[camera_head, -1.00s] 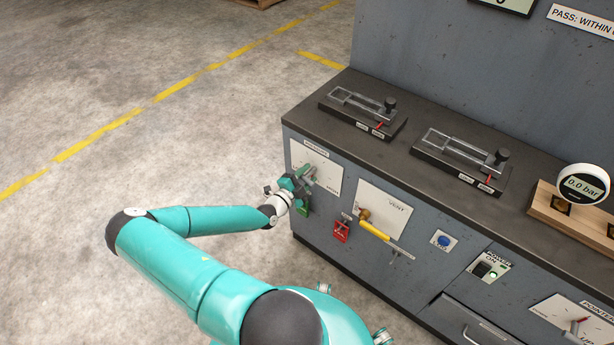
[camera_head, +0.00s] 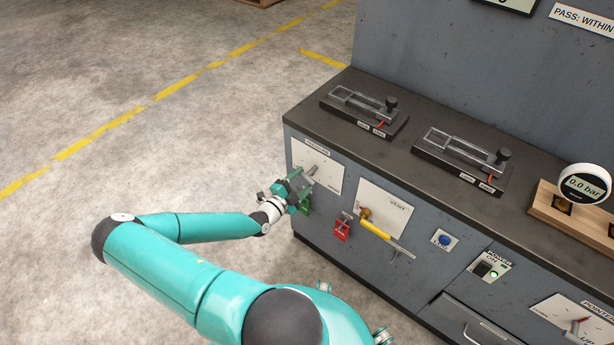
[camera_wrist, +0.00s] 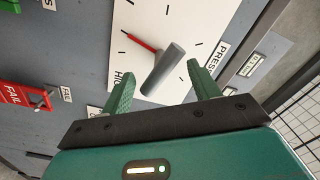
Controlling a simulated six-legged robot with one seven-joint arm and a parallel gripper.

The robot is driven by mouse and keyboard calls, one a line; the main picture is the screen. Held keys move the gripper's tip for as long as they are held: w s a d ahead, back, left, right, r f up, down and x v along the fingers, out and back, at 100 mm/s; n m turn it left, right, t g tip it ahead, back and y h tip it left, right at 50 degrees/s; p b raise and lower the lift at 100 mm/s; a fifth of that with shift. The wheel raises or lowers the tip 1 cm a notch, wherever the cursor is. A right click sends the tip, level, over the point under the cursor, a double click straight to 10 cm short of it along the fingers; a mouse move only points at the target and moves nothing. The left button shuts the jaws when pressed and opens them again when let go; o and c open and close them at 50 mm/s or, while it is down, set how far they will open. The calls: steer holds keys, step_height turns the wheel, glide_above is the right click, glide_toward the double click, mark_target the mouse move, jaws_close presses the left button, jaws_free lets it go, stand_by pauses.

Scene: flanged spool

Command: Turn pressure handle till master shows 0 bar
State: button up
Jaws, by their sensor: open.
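The pressure handle is a grey bar (camera_wrist: 163,70) with a red pointer on a white dial plate (camera_wrist: 198,18), seen close in the wrist view. In the head view the plate (camera_head: 331,172) is on the front of the bench at its left end. My gripper (camera_wrist: 160,84) is open, its two green fingers on either side of the grey bar's near end, with gaps visible. In the head view my gripper (camera_head: 300,186) is in front of the plate and partly covers it. The master gauge (camera_head: 584,184) on the bench top reads 0.0 bar.
A yellow vent handle (camera_head: 374,229) sticks out right of the pressure plate. A red FAIL tag holder (camera_wrist: 24,97) and a green one (camera_wrist: 8,88) are close by. Two clamp fixtures (camera_head: 365,110) stand on the bench top. The floor at left is clear.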

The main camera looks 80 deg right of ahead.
steer(key=v, duration=1)
steer(key=w+a+r+m+t+y, duration=0.1)
steer(key=w+a+r+m+y, duration=0.55)
steer(key=a+m, duration=0.5)
steer(key=w+a+r+m+t+y, duration=0.2)
steer(key=w+a+r+m+y, duration=0.2)
steer(key=w+a+r+m, duration=0.7)
steer(key=s+a+r+m+t+y, duration=0.3)
steer(key=a+r+m+t, duration=0.1)
steer(key=a+r+m, duration=0.3)
steer(key=s+a+r+m+t+y, duration=0.3)
steer(key=a+r+m+t, duration=0.2)
steer(key=a+r+m, duration=0.3)
steer(key=a+r, duration=0.4)
steer(key=r, duration=0.4)
steer(key=shift+s+a+r+t, duration=0.2)
steer(key=shift+s+t, duration=0.1)
steer(key=shift+s, duration=0.05)
